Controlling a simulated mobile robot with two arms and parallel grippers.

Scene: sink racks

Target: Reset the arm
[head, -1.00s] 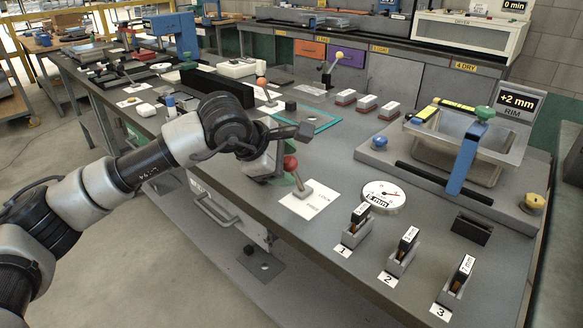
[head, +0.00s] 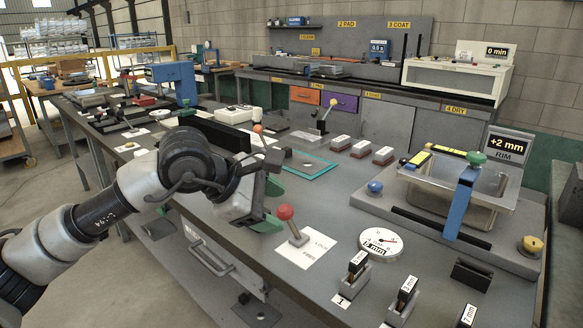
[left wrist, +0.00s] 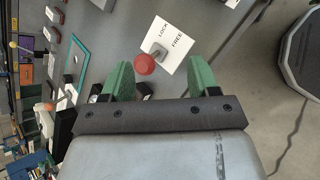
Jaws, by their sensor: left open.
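My left gripper (head: 270,205) is open and empty above the front edge of the grey bench, left of a lever with a red ball knob (head: 285,212). The lever stands on a white card (head: 308,248). In the left wrist view the green fingers of my left gripper (left wrist: 160,82) are spread apart. The red knob (left wrist: 145,64) shows beyond and between the fingertips, on a card marked LOCK and FREE (left wrist: 172,42). No contact between fingers and knob is visible. My right gripper is not in view.
A round dial gauge (head: 381,242) and numbered holders with upright blocks (head: 350,274) stand right of the lever. A sink rack with a blue clamp (head: 462,195) is at the right. A teal frame (head: 308,165) lies behind the lever. Open floor lies at front left.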

